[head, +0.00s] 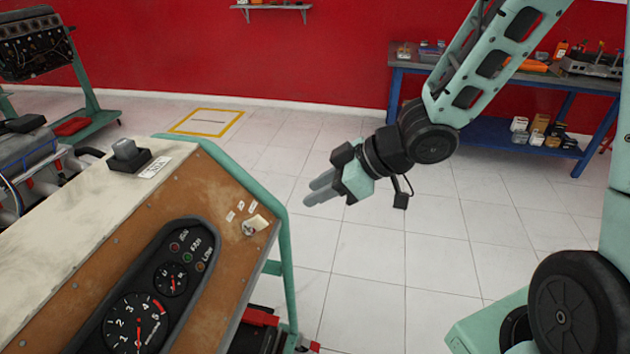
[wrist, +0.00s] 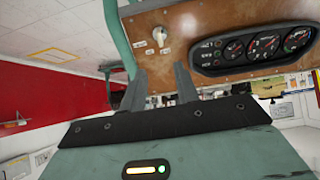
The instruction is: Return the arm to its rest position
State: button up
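My gripper (head: 309,192) hangs in free air to the right of the engine trainer's control panel, its fingers pointing left toward the panel. In the wrist view my gripper (wrist: 160,70) has its two fingers apart with nothing between them. My arm reaches down from the upper right, bent at the wrist. The wooden panel (head: 190,210) has a key switch (head: 256,223) near its right edge, apart from my fingers. The key switch also shows beyond my fingertips in the wrist view (wrist: 160,36).
The panel's green tube frame (head: 284,235) is the nearest obstacle, left of my gripper. A dark gauge cluster (head: 150,295) sits on the panel. A blue workbench (head: 500,78) stands against the red wall. The tiled floor below my gripper is clear.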

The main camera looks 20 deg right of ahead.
jog(key=s+a+r+m+g+h, duration=0.1)
jog(key=s+g+h, duration=0.1)
jog(key=s, duration=0.8)
jog(key=s+a+r+m+g+h, duration=0.2)
jog(key=s+h, duration=0.3)
jog(key=s, duration=0.5)
jog(key=shift+a+r+m+g+h, duration=0.15)
jog(key=shift+a+m+g+h, duration=0.15)
jog(key=shift+g, duration=0.4)
